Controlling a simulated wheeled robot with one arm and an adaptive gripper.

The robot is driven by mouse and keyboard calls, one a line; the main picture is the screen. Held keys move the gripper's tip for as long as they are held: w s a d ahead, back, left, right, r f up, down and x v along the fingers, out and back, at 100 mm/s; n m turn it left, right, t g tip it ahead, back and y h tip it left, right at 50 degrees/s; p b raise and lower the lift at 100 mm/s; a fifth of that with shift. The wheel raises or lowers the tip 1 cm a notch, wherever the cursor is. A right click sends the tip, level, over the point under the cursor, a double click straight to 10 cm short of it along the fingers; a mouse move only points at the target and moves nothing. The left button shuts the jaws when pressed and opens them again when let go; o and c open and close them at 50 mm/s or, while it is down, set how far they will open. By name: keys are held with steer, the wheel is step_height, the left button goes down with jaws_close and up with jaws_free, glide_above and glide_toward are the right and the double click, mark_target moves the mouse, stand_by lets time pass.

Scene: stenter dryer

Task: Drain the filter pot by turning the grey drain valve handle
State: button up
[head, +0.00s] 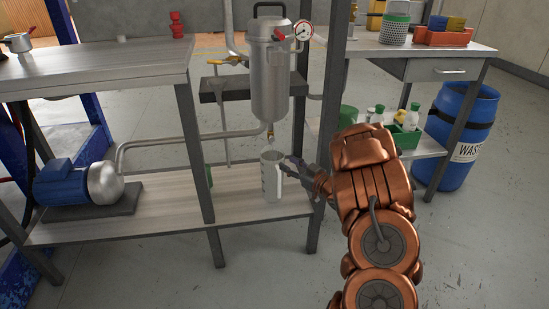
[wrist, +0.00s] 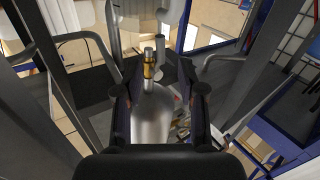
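The steel filter pot (head: 270,80) stands upright in its frame in the head view. A small brass drain fitting (head: 270,131) hangs under it; brass also shows in the wrist view (wrist: 149,65). I cannot clearly make out the grey valve handle. A pale measuring jug (head: 271,178) stands upright on the lower shelf below the drain. My gripper (head: 291,167) is low, just right of the jug, near its handle side. In the wrist view, my gripper's fingers (wrist: 160,98) are apart, with a pale grey surface between or beyond them. I cannot tell whether they touch anything.
A table post (head: 321,130) rises close right of the gripper. A blue pump (head: 65,184) sits left on the lower shelf (head: 165,207). A yellow-handled valve (head: 226,61) and a gauge (head: 303,30) flank the pot. A blue waste barrel (head: 459,135) stands right.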

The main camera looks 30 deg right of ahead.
mark_target(274, 155)
steer(key=shift+w+a+b, duration=0.25)
steer(key=shift+w+b, duration=0.15)
steer(key=shift+w, duration=0.85)
steer(key=shift+w+a+b, duration=0.3)
steer(key=shift+w+b, duration=0.05)
steer(key=shift+w, duration=0.9)
steer(key=shift+w+a+b, duration=0.25)
steer(key=shift+w+b, duration=0.15)
steer(key=shift+w, duration=0.85)
jaws_close()
